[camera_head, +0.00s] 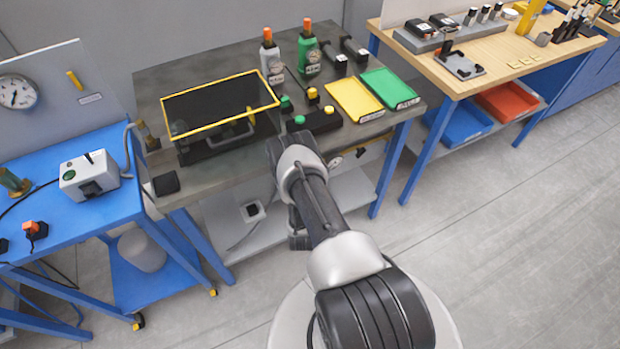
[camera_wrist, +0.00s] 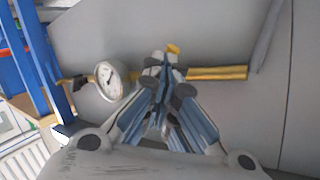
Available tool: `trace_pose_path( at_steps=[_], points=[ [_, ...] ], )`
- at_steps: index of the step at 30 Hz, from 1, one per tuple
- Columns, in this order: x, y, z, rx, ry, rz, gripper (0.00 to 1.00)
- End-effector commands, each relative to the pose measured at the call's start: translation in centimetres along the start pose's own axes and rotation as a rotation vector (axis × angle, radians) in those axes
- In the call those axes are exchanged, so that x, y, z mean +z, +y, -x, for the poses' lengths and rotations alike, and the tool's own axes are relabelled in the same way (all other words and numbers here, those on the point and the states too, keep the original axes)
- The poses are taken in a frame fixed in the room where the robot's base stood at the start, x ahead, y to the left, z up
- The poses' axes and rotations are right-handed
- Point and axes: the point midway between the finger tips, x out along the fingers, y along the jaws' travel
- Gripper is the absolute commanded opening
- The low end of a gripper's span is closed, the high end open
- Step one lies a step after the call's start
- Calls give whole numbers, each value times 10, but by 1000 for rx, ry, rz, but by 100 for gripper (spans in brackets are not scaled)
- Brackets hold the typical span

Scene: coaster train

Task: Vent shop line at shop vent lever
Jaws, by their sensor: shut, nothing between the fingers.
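In the wrist view a brass pipe (camera_wrist: 218,73) runs sideways, with a round white gauge (camera_wrist: 109,81) at its left. A small yellow piece (camera_wrist: 173,48), perhaps the vent lever's tip, shows just beyond my fingertips; whether they touch it I cannot tell. My gripper (camera_wrist: 164,64) is shut and empty, in front of the pipe and right of the gauge, covering part of the pipe. My arm hides the fingers there.
The grey bench (camera_head: 185,75) holds a yellow-rimmed clear box (camera_head: 220,103), bottles, and yellow (camera_head: 354,97) and green (camera_head: 389,88) trays. A blue bench (camera_head: 95,208) stands left, with another gauge (camera_head: 18,92) on a panel. A wooden bench (camera_head: 500,62) stands right. The floor at right is clear.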

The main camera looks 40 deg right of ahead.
Motion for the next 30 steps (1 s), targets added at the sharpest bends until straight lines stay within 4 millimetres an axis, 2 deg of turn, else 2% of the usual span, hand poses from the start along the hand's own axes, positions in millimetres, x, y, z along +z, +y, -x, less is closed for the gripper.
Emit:
trace_pose_path(
  at_steps=[30],
  points=[
    [3, 3, -2, 0, 74, 108, 0]
  ],
)
